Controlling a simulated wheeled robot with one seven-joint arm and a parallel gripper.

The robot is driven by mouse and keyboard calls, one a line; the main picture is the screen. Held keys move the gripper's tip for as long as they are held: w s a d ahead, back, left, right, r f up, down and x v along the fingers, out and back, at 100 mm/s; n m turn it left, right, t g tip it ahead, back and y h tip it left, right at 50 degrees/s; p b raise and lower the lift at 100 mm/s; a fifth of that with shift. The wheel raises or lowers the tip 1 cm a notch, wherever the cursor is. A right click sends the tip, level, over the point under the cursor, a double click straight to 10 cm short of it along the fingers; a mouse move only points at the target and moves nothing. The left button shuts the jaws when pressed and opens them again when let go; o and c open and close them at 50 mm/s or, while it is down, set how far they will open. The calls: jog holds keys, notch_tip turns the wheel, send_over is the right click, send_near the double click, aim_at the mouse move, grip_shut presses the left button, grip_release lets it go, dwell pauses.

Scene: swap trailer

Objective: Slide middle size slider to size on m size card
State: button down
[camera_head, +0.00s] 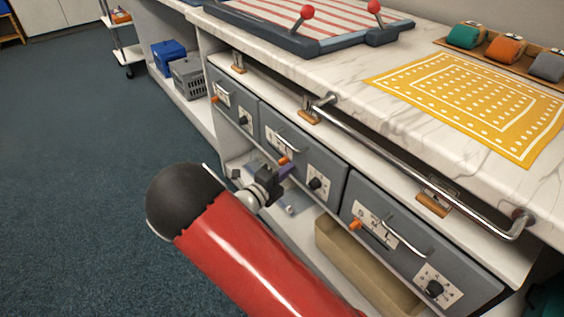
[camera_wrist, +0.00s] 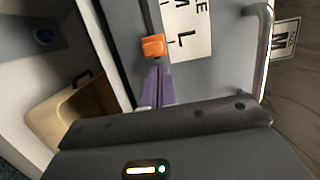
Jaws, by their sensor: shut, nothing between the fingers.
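The middle grey drawer (camera_head: 328,182) has an orange slider knob (camera_head: 284,160) low on its front, beside a white card and below a bar handle. In the wrist view this orange slider (camera_wrist: 153,45) sits at the edge of a white card (camera_wrist: 188,30) with black letters, an L among them. My gripper (camera_head: 290,168) is at the slider's lower side in the head view. In the wrist view its purple fingers (camera_wrist: 158,70) are shut and empty, their tips at the slider; whether they touch it I cannot tell. My gripper partly hides the track.
Left and right drawers (camera_head: 234,100) (camera_head: 405,245) carry their own sliders and dials. A metal rail (camera_head: 415,163) runs along the counter edge above. An open shelf with a tan bin (camera_head: 350,262) lies below. Open carpet (camera_head: 90,120) is at left.

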jog(key=shift+w, duration=0.15)
jog(key=shift+w+a+p, duration=0.65)
jog(key=shift+w+p, duration=0.3)
jog(key=shift+p, duration=0.2)
jog(key=w+a+v, duration=0.1)
jog(key=v, duration=0.9)
jog(key=shift+w+a+p, duration=0.15)
jog(key=shift+w+p, duration=0.1)
jog(key=shift+p, duration=0.15)
dwell(0.5)
